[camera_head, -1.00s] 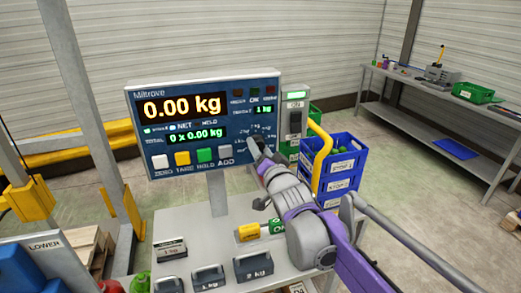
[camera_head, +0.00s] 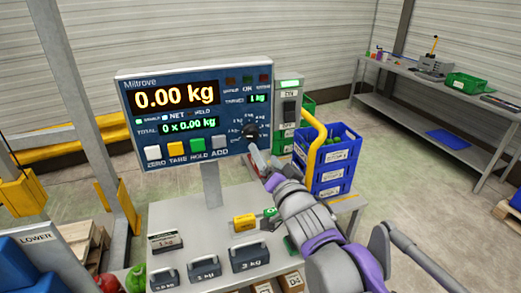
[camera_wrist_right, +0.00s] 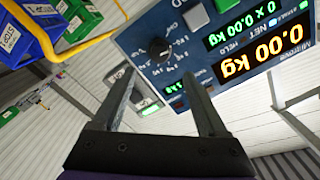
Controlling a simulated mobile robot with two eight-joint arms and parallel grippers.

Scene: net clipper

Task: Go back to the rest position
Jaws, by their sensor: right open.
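My right gripper (camera_head: 257,160) is in front of the lower right part of the scale's display panel (camera_head: 160,123), just below the black knob (camera_head: 250,131). In the right wrist view the two fingers of my right gripper (camera_wrist_right: 155,78) stand apart with nothing between them. The black knob (camera_wrist_right: 158,50) shows beyond the fingertips, apart from them, and the panel (camera_wrist_right: 225,50) appears upside down. The display reads 0.00 kg. My left gripper is in neither view.
A scale table (camera_head: 205,222) holds several dark weights (camera_head: 249,256) and a yellow block (camera_head: 244,220). Blue crates (camera_head: 330,165) and a yellow rail (camera_head: 318,145) stand close to the right of my arm. A workbench (camera_head: 420,95) is at the back right. Open floor lies between.

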